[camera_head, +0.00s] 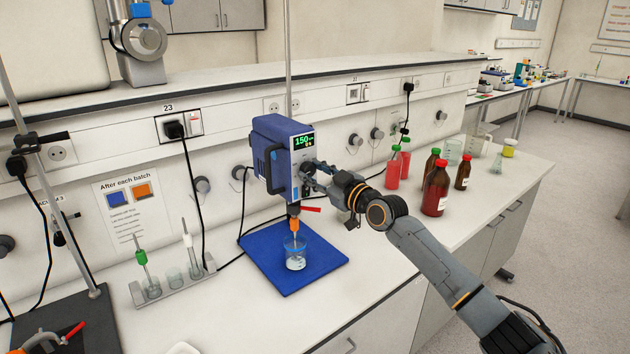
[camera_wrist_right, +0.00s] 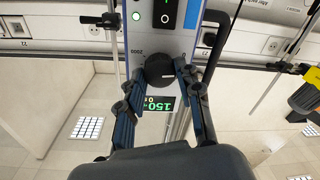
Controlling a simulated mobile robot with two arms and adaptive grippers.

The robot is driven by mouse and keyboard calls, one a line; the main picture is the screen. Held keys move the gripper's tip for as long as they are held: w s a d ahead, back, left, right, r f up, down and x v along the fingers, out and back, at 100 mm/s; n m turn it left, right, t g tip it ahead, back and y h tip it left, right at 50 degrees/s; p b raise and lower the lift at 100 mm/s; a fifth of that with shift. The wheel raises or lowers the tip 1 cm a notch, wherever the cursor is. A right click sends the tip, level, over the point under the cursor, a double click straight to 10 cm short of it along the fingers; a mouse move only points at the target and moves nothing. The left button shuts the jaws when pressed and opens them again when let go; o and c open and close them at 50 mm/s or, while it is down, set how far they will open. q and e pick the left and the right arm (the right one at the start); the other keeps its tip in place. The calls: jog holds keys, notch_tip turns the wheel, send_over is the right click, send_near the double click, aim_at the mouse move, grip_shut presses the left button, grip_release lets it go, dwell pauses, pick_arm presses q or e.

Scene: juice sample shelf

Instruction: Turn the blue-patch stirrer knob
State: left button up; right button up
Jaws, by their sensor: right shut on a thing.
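The blue stirrer (camera_head: 275,155) hangs on a rod above a blue mat (camera_head: 262,252). Its green display reads 150, and the display also shows, upside down, in the right wrist view. The black stirrer knob (camera_wrist_right: 159,70) sits on the stirrer's front panel. My right gripper (camera_wrist_right: 160,80) has a finger on each side of the knob and is shut on it. In the head view my right gripper (camera_head: 311,180) reaches the stirrer front from the right and hides the knob. A glass beaker (camera_head: 295,258) stands on the mat under the orange stirrer shaft. My left gripper is not in view.
A rack (camera_head: 172,287) with probes stands left of the mat. A second stand (camera_head: 55,185) is at the far left. The front bench strip is mostly clear.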

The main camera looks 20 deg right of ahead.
jog(key=m, duration=0.3)
jog(key=shift+f+b, duration=0.1)
jog(key=shift+b, duration=0.3)
jog(key=m, duration=0.2)
jog(key=shift+m, duration=0.4)
jog(key=m, duration=0.3)
jog(key=shift+m+t+h+p, duration=0.3)
jog(key=shift+m, duration=0.1)
jog(key=shift+m+p, duration=0.65)
jog(key=shift+m, duration=1.35)
jog(key=o, duration=1.2)
jog(key=shift+c, duration=0.2)
